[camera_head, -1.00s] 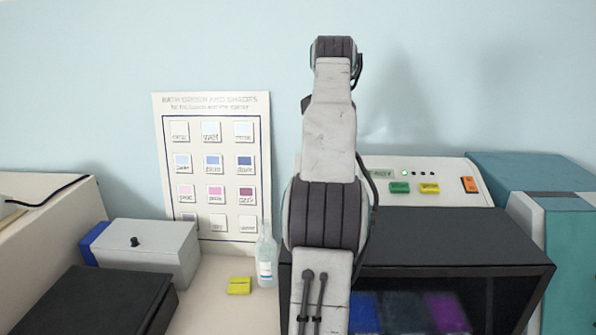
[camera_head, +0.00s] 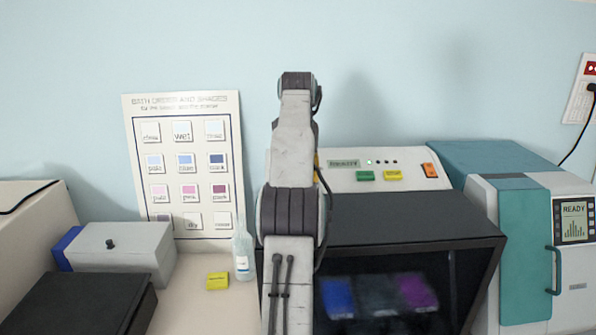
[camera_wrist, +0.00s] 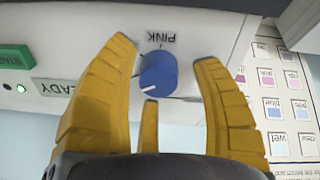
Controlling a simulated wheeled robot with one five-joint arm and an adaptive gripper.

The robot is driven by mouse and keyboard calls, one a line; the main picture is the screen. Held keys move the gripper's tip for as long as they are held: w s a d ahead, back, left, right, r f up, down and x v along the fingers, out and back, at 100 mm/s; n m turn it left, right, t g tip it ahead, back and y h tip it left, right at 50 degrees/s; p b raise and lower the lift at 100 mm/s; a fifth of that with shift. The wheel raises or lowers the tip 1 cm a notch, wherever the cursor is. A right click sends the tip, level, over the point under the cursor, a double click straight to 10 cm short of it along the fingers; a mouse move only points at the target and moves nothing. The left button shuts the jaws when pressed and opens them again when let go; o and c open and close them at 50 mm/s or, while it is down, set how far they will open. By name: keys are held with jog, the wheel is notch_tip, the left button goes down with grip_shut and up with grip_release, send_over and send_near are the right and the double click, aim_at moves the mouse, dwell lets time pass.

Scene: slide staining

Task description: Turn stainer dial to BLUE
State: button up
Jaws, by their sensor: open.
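The stainer (camera_head: 345,181) is a white sloped panel behind a black-topped housing with a dark open front. In the wrist view its dial (camera_wrist: 158,74) is a blue round knob with a white pointer mark toward the picture's lower left. The label PINK (camera_wrist: 161,39) reads upside down above it. My gripper (camera_wrist: 163,52) is open, its yellow fingers on either side of the dial with gaps showing. Contact cannot be told. In the head view my arm hides the dial and most of the gripper. No BLUE label is legible by the dial.
The panel carries a READY display (camera_head: 344,163), a green button (camera_head: 366,176), a yellow button (camera_head: 393,175) and an orange switch (camera_head: 430,170). A clear bottle (camera_head: 243,257) and a yellow block (camera_head: 217,281) stand left of the housing. A chart (camera_head: 188,224) leans behind. A teal machine (camera_head: 510,250) is at right.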

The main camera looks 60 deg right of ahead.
jog(key=shift+c, duration=0.5)
grip_shut()
jog(key=shift+m, duration=2.8)
jog(key=shift+o, duration=0.5)
grip_release()
jog(key=shift+d, duration=0.1)
